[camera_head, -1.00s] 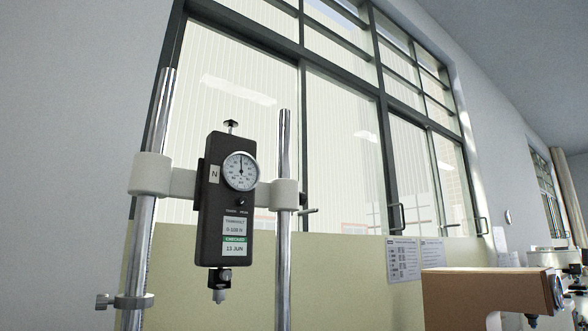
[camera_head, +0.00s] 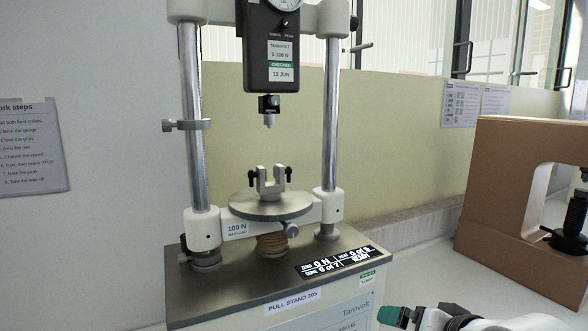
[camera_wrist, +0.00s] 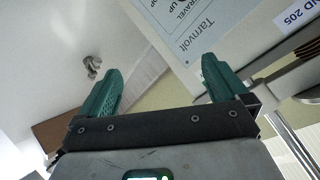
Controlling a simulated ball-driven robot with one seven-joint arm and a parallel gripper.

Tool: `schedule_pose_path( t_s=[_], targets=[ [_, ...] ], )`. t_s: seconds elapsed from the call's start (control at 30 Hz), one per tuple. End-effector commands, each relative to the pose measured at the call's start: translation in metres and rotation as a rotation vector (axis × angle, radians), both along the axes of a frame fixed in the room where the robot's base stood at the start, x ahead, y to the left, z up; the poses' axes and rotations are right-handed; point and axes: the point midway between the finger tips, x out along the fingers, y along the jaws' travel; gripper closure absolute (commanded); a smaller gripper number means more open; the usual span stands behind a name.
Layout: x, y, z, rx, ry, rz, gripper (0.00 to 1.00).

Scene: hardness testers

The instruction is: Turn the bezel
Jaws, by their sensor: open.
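The force gauge (camera_head: 256,40) is a dark box on the crossbar of the pull stand. My gripper (camera_head: 393,316) is at the bottom of the head view, in front of the stand's base and far below the dial. In the wrist view my gripper (camera_wrist: 162,72) has its two green fingers spread, with nothing between them. The bezel does not show in the wrist view.
The stand has two upright chrome columns (camera_head: 191,100), a round plate (camera_head: 262,207) with a clevis, and a base display (camera_head: 338,262). A side clamp (camera_head: 186,125) juts from the left column. A brown machine (camera_head: 505,215) stands at right. A steps sheet (camera_head: 30,145) hangs at left.

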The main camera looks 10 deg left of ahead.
Motion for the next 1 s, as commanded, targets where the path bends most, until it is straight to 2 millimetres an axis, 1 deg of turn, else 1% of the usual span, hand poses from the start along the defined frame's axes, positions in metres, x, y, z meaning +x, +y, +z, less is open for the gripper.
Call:
schedule_pose_path(
  t_s=[0.03, 0.07, 0.1, 0.17, 0.2, 0.27, 0.3, 0.33, 0.37, 0.4, 0.43, 0.47, 0.5, 0.57, 0.6, 0.67, 0.7, 0.8, 0.9, 1.0],
  targets=[
    [0.015, 0.008, 0.036, 0.023, -0.047, 0.004, 0.00],
    [0.022, 0.013, 0.053, 0.039, -0.070, 0.005, 0.00],
    [0.030, 0.019, 0.078, 0.058, -0.098, 0.009, 0.00],
    [0.040, 0.029, 0.114, 0.088, -0.139, 0.015, 0.00],
    [0.046, 0.036, 0.138, 0.108, -0.166, 0.021, 0.00],
    [0.052, 0.046, 0.175, 0.135, -0.203, 0.028, 0.00],
    [0.055, 0.053, 0.199, 0.153, -0.228, 0.035, 0.00],
    [0.057, 0.057, 0.217, 0.165, -0.246, 0.039, 0.00],
    [0.058, 0.062, 0.235, 0.176, -0.263, 0.045, 0.00],
    [0.058, 0.069, 0.259, 0.192, -0.285, 0.051, 0.00],
    [0.058, 0.074, 0.277, 0.204, -0.302, 0.055, 0.00],
    [0.057, 0.079, 0.295, 0.216, -0.318, 0.062, 0.00],
    [0.055, 0.085, 0.319, 0.229, -0.339, 0.069, 0.00],
    [0.051, 0.096, 0.354, 0.250, -0.368, 0.082, 0.00],
    [0.047, 0.103, 0.377, 0.262, -0.389, 0.089, 0.00],
    [0.039, 0.113, 0.410, 0.280, -0.415, 0.101, 0.00],
    [0.033, 0.119, 0.431, 0.291, -0.432, 0.108, 0.00],
    [0.017, 0.135, 0.479, 0.315, -0.469, 0.125, 0.00],
    [0.001, 0.148, 0.515, 0.333, -0.495, 0.138, 0.00],
    [-0.010, 0.156, 0.539, 0.346, -0.512, 0.147, 0.00]
  ],
)
